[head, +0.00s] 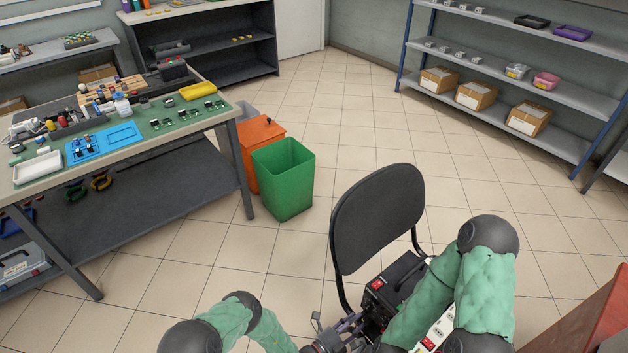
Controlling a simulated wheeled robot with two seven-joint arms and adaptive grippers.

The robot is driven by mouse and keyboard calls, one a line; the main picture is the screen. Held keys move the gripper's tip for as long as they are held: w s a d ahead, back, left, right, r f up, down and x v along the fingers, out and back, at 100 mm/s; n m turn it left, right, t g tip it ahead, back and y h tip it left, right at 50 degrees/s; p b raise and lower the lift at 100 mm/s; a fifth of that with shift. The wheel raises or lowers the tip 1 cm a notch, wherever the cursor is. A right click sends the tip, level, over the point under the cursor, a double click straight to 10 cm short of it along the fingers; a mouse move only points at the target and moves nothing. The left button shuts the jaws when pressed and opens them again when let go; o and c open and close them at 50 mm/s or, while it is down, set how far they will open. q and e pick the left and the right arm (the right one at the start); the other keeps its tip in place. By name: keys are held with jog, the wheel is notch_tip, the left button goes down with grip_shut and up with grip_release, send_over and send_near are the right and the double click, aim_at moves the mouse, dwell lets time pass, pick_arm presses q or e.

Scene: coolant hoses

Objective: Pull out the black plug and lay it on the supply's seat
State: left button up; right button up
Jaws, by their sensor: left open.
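A black box-shaped unit (396,285) with a carrying handle and a red switch stands at the chair, in front of its backrest; it looks like the supply. A white power strip (437,331) with a red switch lies beside it, partly covered by my right arm. My left gripper (331,324) is at the bottom edge, just left of the black unit, open and partly cut off. I cannot make out the black plug or the seat among the dark parts there. My right forearm crosses in front of the unit, and its gripper does not show.
The black chair backrest (377,215) rises behind the unit. A green bin (284,178) and an orange bin (259,150) stand by the workbench (150,136) at left. A red surface (590,318) is at the lower right. The tiled floor beyond the chair is clear.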

pick_arm(q)
jog(key=shift+x, duration=0.9)
jog(key=shift+c, duration=0.3)
grip_shut()
jog(key=shift+a, duration=0.1)
jog(key=shift+p+v, duration=0.4)
jog(key=shift+v, duration=2.5)
jog(key=shift+s, duration=0.15)
